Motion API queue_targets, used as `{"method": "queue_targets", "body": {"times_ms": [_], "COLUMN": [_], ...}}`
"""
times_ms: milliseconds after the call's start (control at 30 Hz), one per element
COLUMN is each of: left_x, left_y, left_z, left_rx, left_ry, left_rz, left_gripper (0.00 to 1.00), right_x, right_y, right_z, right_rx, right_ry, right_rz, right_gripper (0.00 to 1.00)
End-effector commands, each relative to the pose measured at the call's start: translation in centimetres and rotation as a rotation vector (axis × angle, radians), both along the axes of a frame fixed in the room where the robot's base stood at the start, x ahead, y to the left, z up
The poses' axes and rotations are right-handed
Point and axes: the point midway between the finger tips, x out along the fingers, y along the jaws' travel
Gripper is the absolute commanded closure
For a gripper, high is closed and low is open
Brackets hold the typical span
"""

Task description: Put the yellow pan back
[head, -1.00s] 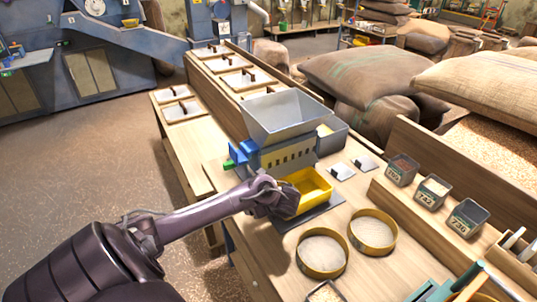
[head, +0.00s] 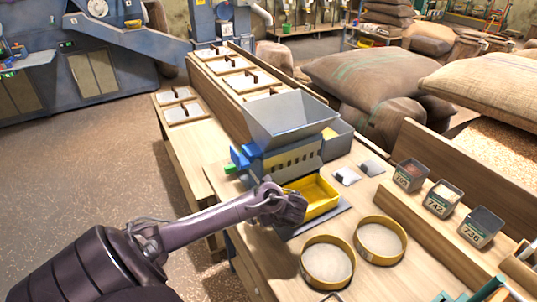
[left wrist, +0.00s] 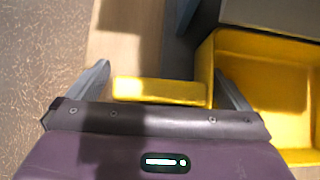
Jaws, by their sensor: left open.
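The yellow pan (head: 322,192) sits on a dark plate at the front of the small hopper machine (head: 289,122). In the left wrist view the pan (left wrist: 270,85) is at the right, and its yellow handle (left wrist: 160,90) crosses between my fingers. My left gripper (head: 294,206) is at the pan's near left side. It also shows in the left wrist view (left wrist: 162,75), open, with one finger at each end of the handle bar. I cannot tell whether the fingers touch it. My right gripper is not in view.
Two round sieves (head: 327,262) (head: 380,240) stand on the bench close to the pan's right. Small labelled sample bins (head: 442,198) stand on a ledge at the right. Lidded trays (head: 185,111) line the far left. Sacks (head: 375,82) lie behind the bench.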

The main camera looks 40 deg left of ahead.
Motion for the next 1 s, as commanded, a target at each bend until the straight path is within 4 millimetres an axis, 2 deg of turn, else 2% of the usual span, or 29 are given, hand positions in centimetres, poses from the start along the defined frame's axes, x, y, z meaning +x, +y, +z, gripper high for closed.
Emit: {"method": "queue_targets", "body": {"times_ms": [167,600,800,1000], "left_x": [-0.2,-1.9,-2.2,-2.3], "left_y": [-0.9,-6.4,-7.6,-7.7], "left_z": [1.2,7.8,9.1,9.2], "left_rx": [-0.004,-0.004,-0.001,0.0], "left_ry": [-0.003,-0.003,0.0,0.001], "left_rz": [-0.002,0.001,-0.001,0.001], "left_gripper": [0.0,0.0,0.0,0.0], "right_x": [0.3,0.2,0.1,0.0], "right_y": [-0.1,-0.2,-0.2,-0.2], "right_z": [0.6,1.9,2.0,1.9], "right_rx": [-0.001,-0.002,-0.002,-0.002], "right_ry": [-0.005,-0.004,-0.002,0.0], "right_rz": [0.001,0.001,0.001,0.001], "right_gripper": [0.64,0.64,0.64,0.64]}}
